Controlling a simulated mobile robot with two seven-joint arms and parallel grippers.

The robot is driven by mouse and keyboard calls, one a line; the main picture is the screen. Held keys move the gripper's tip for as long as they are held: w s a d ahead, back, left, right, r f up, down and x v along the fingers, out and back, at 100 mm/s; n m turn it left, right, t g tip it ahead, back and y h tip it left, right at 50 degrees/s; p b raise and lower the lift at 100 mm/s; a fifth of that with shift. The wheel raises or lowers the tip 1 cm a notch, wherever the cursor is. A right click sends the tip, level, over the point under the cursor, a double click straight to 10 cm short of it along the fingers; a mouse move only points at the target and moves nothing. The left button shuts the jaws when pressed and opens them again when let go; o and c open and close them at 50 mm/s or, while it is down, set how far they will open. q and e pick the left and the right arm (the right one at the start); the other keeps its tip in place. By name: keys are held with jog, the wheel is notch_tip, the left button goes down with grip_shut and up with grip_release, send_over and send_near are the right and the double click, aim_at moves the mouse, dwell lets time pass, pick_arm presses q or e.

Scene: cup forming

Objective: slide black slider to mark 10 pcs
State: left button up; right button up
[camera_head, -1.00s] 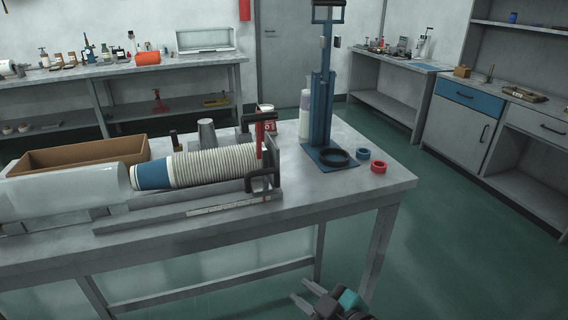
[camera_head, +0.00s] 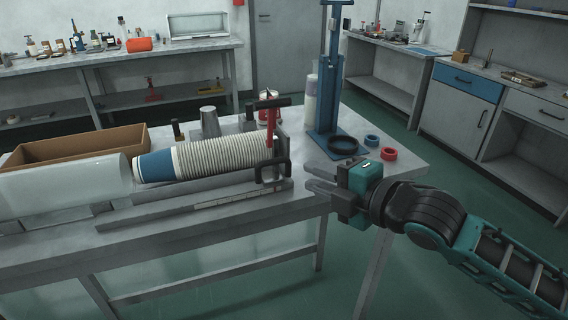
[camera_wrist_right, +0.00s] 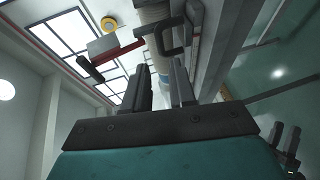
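The black slider (camera_head: 273,172) is a dark bracket-shaped handle at the right end of a row of nested paper cups (camera_head: 215,156). A pale scale strip (camera_head: 218,201) runs along the front rail below the cups; its marks are too small to read. My right gripper (camera_head: 312,192) is just right of the slider, apart from it, with its fingers pointing left. The right wrist view shows its two fingers (camera_wrist_right: 160,90) spread and empty, with the slider (camera_wrist_right: 170,38) beyond the tips. A small two-pronged gripper, seemingly my left (camera_wrist_right: 283,138), shows at the lower right there, its prongs apart.
A red-handled lever (camera_head: 269,128) stands just behind the slider. A blue press stand (camera_head: 327,105) with a black ring (camera_head: 343,145) is behind my right gripper. Blue (camera_head: 371,140) and red (camera_head: 388,154) rings lie near the table's right edge. A clear tube (camera_head: 65,185) lies left.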

aim_at(277, 163)
jog(key=x, duration=0.9)
jog(key=shift+w+a+f, duration=0.1)
jog(key=shift+w+a, duration=0.1)
grip_shut()
